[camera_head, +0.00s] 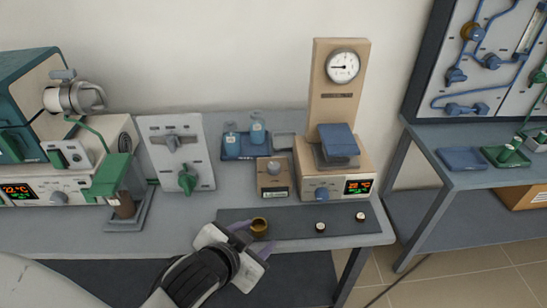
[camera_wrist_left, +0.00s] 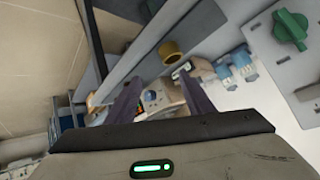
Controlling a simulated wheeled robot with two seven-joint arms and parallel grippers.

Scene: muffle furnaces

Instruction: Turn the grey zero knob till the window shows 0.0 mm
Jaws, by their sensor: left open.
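The grey knob (camera_head: 274,168) sits on top of a small tan box (camera_head: 267,181) in the middle of the bench. The box has a small window (camera_head: 275,195) low on its front, too small to read. My left gripper (camera_head: 254,234) is open in front of the box, lower in the head view and apart from the knob. Its two purple-grey fingers also show in the left wrist view (camera_wrist_left: 157,82), with nothing held between them. My right gripper is not in view.
A brass cup (camera_head: 260,227) stands on the dark mat (camera_head: 290,221) by my left fingers. Two small weights or knobs lie farther right on the mat. A beige instrument (camera_head: 312,174) with a dial column stands right of the box. Blue bottles (camera_head: 258,130) stand behind on a tray.

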